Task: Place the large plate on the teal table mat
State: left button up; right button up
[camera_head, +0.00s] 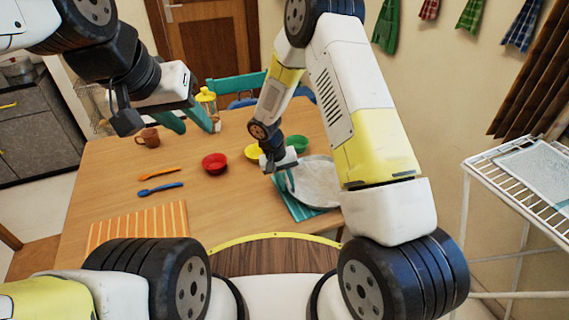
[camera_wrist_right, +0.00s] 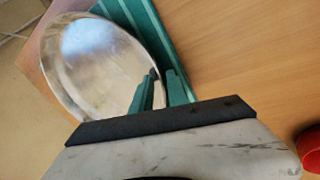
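The large plate (camera_head: 320,184) is pale grey and lies at the table's right side, partly hidden by my right arm. It overlaps the striped teal mat (camera_head: 297,206), with much of the plate to the right of it. In the right wrist view the plate (camera_wrist_right: 103,62) covers part of the mat (camera_wrist_right: 154,30). My right gripper (camera_head: 286,172) is at the plate's left rim. Its fingers (camera_wrist_right: 162,76) are a small gap apart, with the rim between or just beside them; I cannot tell whether they grip it. My left gripper (camera_head: 190,120) is open and empty above the table's back left.
A red bowl (camera_head: 214,163), yellow bowl (camera_head: 257,152) and green bowl (camera_head: 298,144) stand near the right gripper. A brown mug (camera_head: 148,138), orange (camera_head: 158,173) and blue (camera_head: 160,188) utensils and an orange striped mat (camera_head: 140,224) are left. A white rack (camera_head: 520,172) stands right.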

jog(key=v, duration=1.2)
jog(key=s+d+r+t+y, duration=0.1)
jog(key=s+d+r, duration=0.25)
jog(key=r, duration=0.55)
jog(key=s+d+r+t+y, duration=0.1)
jog(key=s+d+r+y, duration=0.15)
jog(key=d+r, duration=0.45)
jog(key=s+d+r+t+y, duration=0.1)
jog(key=s+r+t, duration=0.1)
jog(key=s+r, duration=0.3)
jog(key=s+d+r+t, duration=0.1)
jog(key=s+r, duration=0.4)
jog(key=s, duration=0.6)
jog(key=shift+d+r+m+t+y, duration=0.3)
jog(key=shift+d+r+t+y, duration=0.05)
jog(key=shift+r+t, duration=0.05)
